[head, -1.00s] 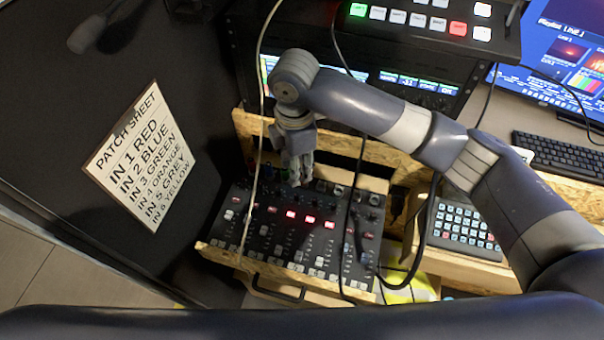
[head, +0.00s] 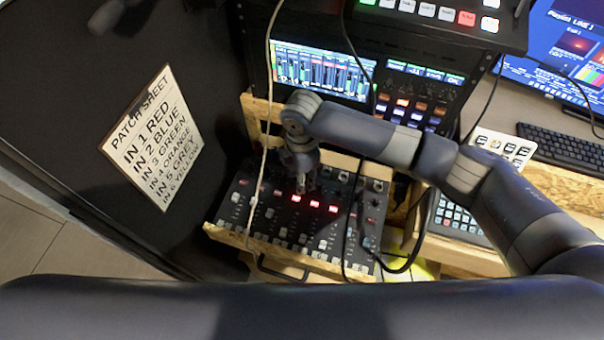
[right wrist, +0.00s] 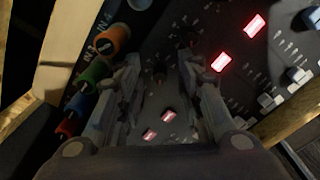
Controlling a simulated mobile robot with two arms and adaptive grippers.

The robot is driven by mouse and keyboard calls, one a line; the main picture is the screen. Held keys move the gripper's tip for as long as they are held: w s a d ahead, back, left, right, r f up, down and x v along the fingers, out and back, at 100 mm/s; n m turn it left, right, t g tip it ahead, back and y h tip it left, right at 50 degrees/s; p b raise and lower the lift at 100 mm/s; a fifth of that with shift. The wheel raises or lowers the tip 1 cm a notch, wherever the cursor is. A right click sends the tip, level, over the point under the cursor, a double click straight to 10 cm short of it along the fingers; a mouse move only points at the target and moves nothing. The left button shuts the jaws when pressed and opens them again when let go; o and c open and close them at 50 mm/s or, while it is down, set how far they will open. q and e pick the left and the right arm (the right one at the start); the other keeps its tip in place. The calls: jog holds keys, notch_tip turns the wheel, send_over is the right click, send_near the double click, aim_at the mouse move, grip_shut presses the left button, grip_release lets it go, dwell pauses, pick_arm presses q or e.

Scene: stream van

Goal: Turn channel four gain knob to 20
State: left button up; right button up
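The mixer (head: 228,213) with rows of knobs, faders and lit red buttons sits in a wooden tray in the head view. My right gripper (head: 305,188) points down over its upper middle, just behind the red buttons. In the right wrist view my right gripper (right wrist: 160,64) has its fingers apart, one on each side of a small dark knob (right wrist: 159,72). I cannot tell whether they touch it, or read its setting or channel. In the head view the gripper hides part of the knob rows. My left gripper is not in view.
Coloured plugs, including an orange one (right wrist: 112,39), stand along the mixer's back edge beside one finger. A pale cable (head: 262,150) and dark cables hang across the mixer. A patch sheet (head: 152,137) is on the left wall. A rack screen (head: 318,70) stands behind.

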grip_shut()
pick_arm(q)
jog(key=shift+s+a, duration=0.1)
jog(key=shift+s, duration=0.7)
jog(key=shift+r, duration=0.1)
pick_arm(e)
jog(key=shift+r, duration=0.1)
jog(key=shift+r+m+p, duration=0.1)
jog(key=shift+m+p, duration=0.6)
jog(key=shift+p, duration=0.3)
jog(key=m+p, duration=0.5)
jog(key=m, duration=0.1)
jog(key=shift+p, duration=0.4)
jog(key=m+p, duration=0.2)
jog(key=m, duration=0.1)
jog(key=shift+m+p, duration=0.3)
jog(key=shift+p, duration=0.1)
pick_arm(q)
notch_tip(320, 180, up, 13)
jog(key=p, duration=0.2)
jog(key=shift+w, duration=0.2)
pick_arm(e)
jog(key=shift+m, duration=2.1)
pick_arm(q)
jog(key=shift+p, duration=0.3)
